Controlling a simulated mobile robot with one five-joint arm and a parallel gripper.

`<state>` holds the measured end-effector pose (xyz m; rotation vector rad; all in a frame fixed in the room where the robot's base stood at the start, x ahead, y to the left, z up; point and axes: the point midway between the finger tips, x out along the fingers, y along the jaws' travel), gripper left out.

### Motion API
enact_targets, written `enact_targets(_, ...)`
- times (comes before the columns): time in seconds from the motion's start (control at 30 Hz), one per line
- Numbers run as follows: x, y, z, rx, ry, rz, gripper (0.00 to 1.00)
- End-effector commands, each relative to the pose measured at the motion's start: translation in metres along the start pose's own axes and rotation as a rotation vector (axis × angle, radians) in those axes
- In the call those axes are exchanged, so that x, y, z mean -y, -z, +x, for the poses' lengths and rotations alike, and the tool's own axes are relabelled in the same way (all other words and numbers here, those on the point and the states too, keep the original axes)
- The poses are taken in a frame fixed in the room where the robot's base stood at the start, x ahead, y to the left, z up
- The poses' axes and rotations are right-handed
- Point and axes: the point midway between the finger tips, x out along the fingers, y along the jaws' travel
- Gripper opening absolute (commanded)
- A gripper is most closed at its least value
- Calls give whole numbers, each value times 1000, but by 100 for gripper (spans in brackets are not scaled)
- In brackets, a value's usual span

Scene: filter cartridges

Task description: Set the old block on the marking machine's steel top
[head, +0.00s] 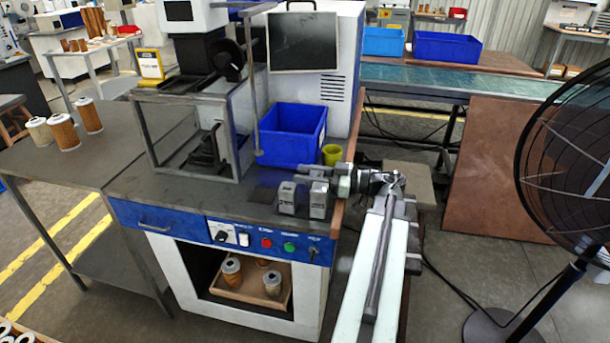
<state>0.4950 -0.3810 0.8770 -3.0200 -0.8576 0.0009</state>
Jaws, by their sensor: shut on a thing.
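The marking machine (225,232) stands in the middle, with a dark steel top (168,193) over a blue front panel. Two small grey metal blocks show side by side near the top's front right corner, a left block (287,198) and a right block (319,201). I cannot tell which is the old one. My gripper (314,180) reaches in from the right, just behind and above them, and is shut on a block, apparently the right one. The fingertips are partly hidden, and I cannot tell whether the held block touches the top.
A blue bin (292,138) and a yellow cup (332,155) stand behind the blocks. A grey frame (190,140) rises at the left. Filter cartridges (63,132) stand on the left table. A large fan (570,150) is at the right. The top's front left is clear.

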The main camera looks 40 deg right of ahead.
Motion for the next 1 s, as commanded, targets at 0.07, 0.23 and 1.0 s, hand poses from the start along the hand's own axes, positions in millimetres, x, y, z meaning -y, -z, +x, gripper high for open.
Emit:
enact_targets(0.07,0,-2,0,-1,0,0,0)
enact_targets(0.23,0,-3,0,-1,1,0,53)
enact_targets(1.0,-1,-4,-68,0,-1,0,62)
